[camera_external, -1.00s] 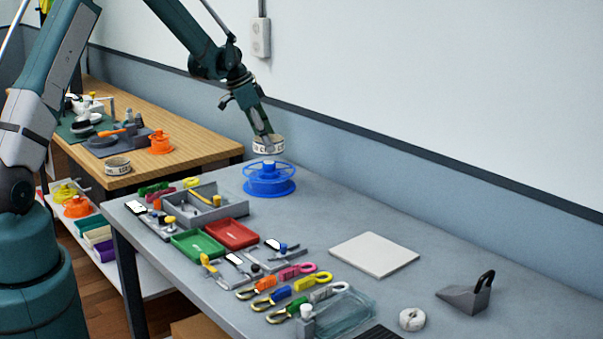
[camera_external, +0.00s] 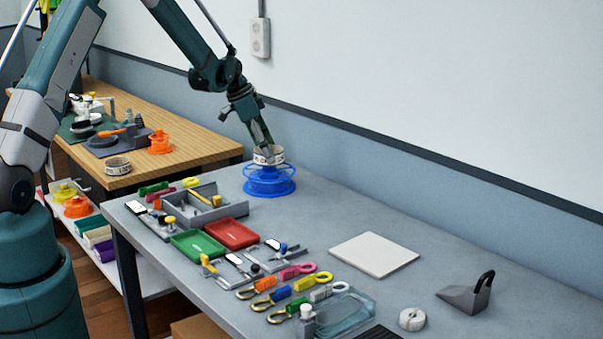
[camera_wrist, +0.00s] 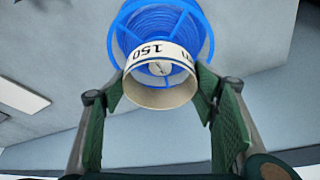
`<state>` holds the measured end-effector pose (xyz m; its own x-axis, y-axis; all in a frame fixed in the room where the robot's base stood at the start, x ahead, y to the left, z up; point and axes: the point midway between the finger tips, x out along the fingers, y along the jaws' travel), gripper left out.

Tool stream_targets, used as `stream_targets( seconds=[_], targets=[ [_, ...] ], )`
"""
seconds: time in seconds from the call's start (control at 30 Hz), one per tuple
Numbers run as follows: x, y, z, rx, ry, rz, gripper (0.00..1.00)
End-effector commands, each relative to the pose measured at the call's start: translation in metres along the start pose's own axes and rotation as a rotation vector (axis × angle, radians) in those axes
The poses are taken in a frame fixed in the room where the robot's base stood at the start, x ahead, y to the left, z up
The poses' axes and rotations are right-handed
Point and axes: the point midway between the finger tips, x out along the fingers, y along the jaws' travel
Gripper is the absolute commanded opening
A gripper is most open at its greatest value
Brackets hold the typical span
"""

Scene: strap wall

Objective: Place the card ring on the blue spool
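The card ring (camera_external: 269,155), a pale band with dark printing, is right at the top of the blue spool (camera_external: 269,182), which stands on the grey table. My gripper (camera_external: 264,147) reaches down to the ring from above. In the wrist view, my gripper (camera_wrist: 161,85) has one green-padded finger on each side of the card ring (camera_wrist: 158,95), and the tips appear to press on its outside. The spool (camera_wrist: 133,35) lies beyond the ring, and its centre shows through the opening. I cannot tell whether the ring touches the spool.
A grey tray (camera_external: 183,212), green tray (camera_external: 198,245) and red tray (camera_external: 231,233) are left of and in front of the spool. A white plate (camera_external: 374,255) lies to the right. The wall runs behind the table. The table between spool and plate is clear.

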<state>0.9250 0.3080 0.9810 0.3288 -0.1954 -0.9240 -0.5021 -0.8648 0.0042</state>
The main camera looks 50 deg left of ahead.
Motion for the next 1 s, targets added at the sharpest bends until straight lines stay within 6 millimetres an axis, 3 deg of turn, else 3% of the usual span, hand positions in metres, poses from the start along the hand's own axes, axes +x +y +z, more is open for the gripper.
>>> stream_targets(
  seconds=[0.67,0.8,1.0],
  targets=[
    [0.011,0.0,0.004,0.0,0.0,0.0,0.54],
    [0.011,0.0,0.004,0.0,0.0,0.0,0.73],
    [0.011,0.0,0.004,0.0,0.0,0.0,0.73]
  ],
)
